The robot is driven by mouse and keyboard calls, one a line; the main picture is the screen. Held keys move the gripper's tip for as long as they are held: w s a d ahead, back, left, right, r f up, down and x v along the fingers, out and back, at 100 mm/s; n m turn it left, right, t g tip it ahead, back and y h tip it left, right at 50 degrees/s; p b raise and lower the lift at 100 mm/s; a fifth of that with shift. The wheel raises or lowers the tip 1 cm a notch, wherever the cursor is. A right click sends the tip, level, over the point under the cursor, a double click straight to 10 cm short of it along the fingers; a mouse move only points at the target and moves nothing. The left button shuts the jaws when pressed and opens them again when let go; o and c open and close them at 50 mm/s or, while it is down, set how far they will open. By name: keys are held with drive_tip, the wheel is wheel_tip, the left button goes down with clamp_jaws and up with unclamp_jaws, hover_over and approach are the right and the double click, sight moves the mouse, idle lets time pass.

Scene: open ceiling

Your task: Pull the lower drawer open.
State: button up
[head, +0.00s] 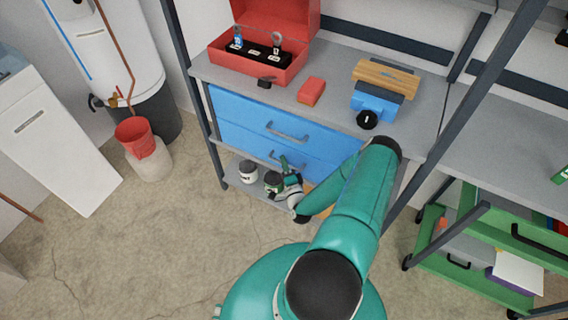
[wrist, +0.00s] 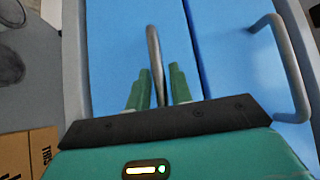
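The blue lower drawer (head: 238,140) sits under the upper drawer (head: 236,107) in the grey shelf unit. It looks closed, its front level with the upper one. In the wrist view, the lower drawer (wrist: 115,45) is the left blue panel, and its grey bar handle (wrist: 154,45) stands out toward me. My gripper (wrist: 157,85) has its two green fingers on either side of this handle, with a visible gap on the right. They look open, and contact is not clear. In the head view, my gripper (head: 284,163) is at the lower drawer's front and partly covers its handle.
The upper drawer's handle (wrist: 288,70) is close on the right in the wrist view. Jars (head: 248,172) stand on the bottom shelf, beside a cardboard box (wrist: 28,152). A red toolbox (head: 255,72) is on top. Open floor (head: 180,235) lies in front.

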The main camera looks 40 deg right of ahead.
drive_tip(key=shift+w+d, duration=0.1)
drive_tip(key=shift+w, duration=0.1)
clamp_jaws()
drive_tip(key=shift+s, duration=0.1)
